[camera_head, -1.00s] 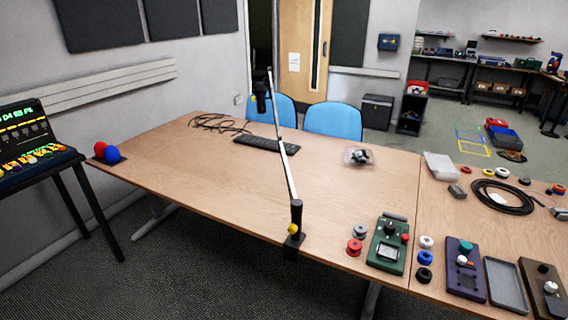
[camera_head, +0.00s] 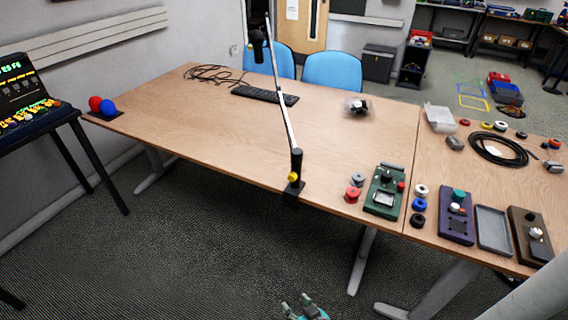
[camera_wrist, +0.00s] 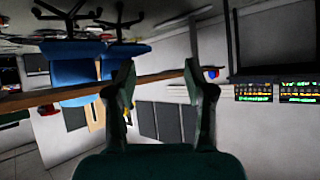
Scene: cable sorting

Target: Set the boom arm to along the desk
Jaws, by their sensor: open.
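The boom arm (camera_head: 284,112) is clamped at the near edge of the desk (camera_head: 220,130). Its silver bar slants up from a black base post with a yellow knob (camera_head: 292,177), reaching out over the desk, with a black microphone-like head (camera_head: 258,44) hanging at its far end. My gripper (camera_head: 304,308) shows at the bottom edge of the head view, low over the floor and well apart from the boom arm. In the wrist view my gripper (camera_wrist: 165,80) has its two dark green fingers spread with nothing between them. The boom arm is not clearly visible there.
A keyboard (camera_head: 264,95), black cable (camera_head: 213,73) and clear container (camera_head: 357,106) lie on the desk. Spools and a green device (camera_head: 384,191) sit right of the clamp. A console (camera_head: 30,110) stands at left. Floor before the desk is open.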

